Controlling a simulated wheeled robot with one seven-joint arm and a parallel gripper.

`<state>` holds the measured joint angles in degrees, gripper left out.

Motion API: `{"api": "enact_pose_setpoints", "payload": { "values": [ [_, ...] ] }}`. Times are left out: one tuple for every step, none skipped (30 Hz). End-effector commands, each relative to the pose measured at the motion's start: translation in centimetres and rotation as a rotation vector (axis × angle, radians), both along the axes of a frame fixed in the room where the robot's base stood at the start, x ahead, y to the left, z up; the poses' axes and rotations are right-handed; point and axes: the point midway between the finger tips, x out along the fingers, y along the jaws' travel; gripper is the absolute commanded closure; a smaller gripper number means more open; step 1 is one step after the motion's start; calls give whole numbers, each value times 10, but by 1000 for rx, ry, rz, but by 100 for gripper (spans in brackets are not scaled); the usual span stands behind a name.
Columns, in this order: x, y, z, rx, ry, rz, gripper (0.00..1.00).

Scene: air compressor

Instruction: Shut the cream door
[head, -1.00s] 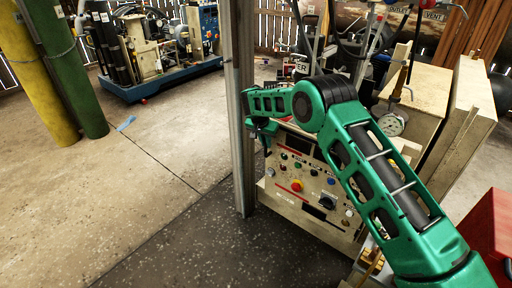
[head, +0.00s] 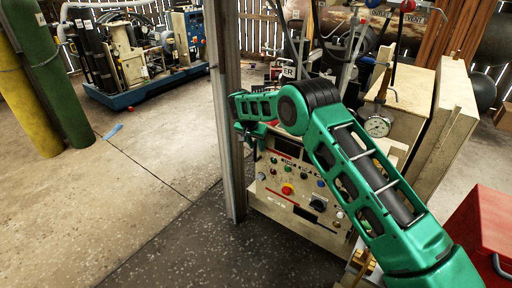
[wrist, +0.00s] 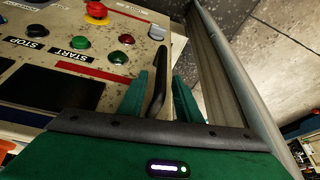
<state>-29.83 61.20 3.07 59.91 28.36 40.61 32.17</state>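The cream panel (head: 272,198) with buttons and a dark display is at the centre of the head view, beside a grey metal post. It also fills the upper left of the wrist view (wrist: 127,75). A black bar handle (wrist: 156,85) stands on its edge. My gripper (wrist: 162,92) has its two green fingers apart, with the handle between them. A gap shows beside the right finger; contact with the handle cannot be told. In the head view my gripper (head: 247,138) is at the panel's upper left, partly hidden by my arm. The panel's hinge side is hidden.
The grey post (head: 228,120) stands close to the left of my gripper. A red box (head: 485,228) is at lower right.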

Motion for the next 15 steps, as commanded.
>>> {"api": "enact_pose_setpoints", "payload": {
  "values": [
    [-1, 1, 3, 1, 0, 0, 69],
    [-2, 1, 6, 1, 0, 0, 69],
    [-3, 2, 10, 1, -2, 1, 69],
    [-5, 3, 14, 1, -2, 1, 69],
    [-6, 4, 18, 1, -2, 1, 69],
    [-8, 4, 25, 1, -2, 1, 69],
    [-10, 5, 30, 2, -2, 1, 69],
    [-12, 6, 35, 1, -2, 1, 69],
    [-15, 7, 42, 1, -2, 1, 69],
    [-17, 8, 48, 1, -2, 1, 69],
    [-19, 9, 53, 1, -3, 1, 69],
    [-21, 10, 60, 1, -3, 1, 69],
    [-23, 11, 65, 1, -3, 1, 69],
    [-24, 12, 70, 1, -3, 1, 69],
    [-27, 12, 75, 1, -2, 1, 69]
  ]
}}
